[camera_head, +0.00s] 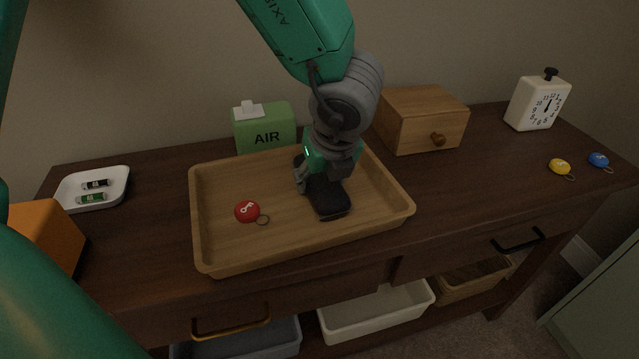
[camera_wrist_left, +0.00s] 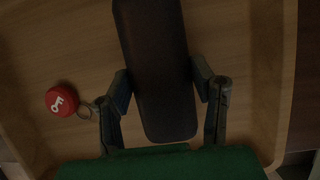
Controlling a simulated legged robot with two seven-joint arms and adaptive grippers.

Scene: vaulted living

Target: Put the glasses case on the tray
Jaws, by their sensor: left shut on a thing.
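The glasses case (camera_head: 328,198) is a dark, rounded, elongated box in the wooden tray (camera_head: 229,259), right of the tray's middle. My left gripper (camera_head: 325,177) comes down over the tray and is shut on the case. In the left wrist view the case (camera_wrist_left: 155,75) lies between the two fingers of the gripper (camera_wrist_left: 164,92), with the tray floor (camera_wrist_left: 75,45) behind it. I cannot tell whether the case touches the tray floor. My right gripper is not in view.
A red key tag (camera_head: 246,211) lies in the tray, left of the case. A green AIR box (camera_head: 264,130) and a wooden drawer box (camera_head: 422,120) stand behind the tray. A white dish (camera_head: 70,190) with batteries is at left. A clock (camera_head: 537,103) and key tags (camera_head: 559,167) are at right.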

